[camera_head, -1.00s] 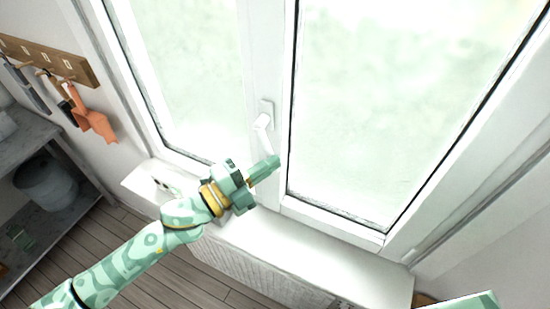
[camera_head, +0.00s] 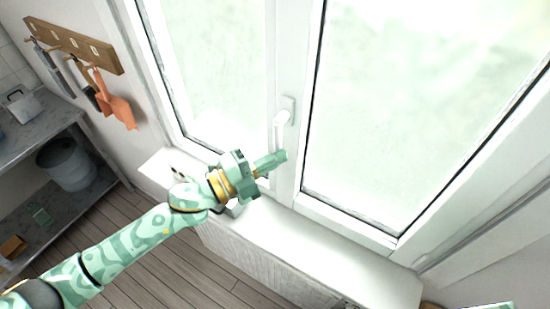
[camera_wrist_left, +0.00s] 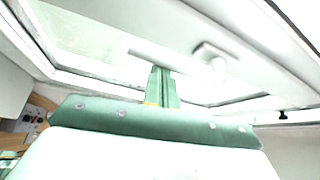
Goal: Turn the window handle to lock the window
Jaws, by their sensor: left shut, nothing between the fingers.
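The white window handle (camera_head: 282,117) is mounted on the middle frame between two glass panes. Its lever points down, roughly along the frame post. My left gripper (camera_head: 281,157) is shut and empty, its fingertips just below the lever's lower end. I cannot tell whether they touch it. In the left wrist view the shut fingers (camera_wrist_left: 162,84) point toward the frame, and the handle (camera_wrist_left: 208,55) shows pale and blurred to their right. My right gripper is not in view; only a green sliver shows at the bottom right edge of the head view.
A white sill (camera_head: 275,228) runs under the window, with small items at its left end. A wooden hook rail (camera_head: 75,42) with an orange item (camera_head: 116,106) hangs on the left wall. A grey shelf with a bucket (camera_head: 67,163) stands at left. Floor is open below.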

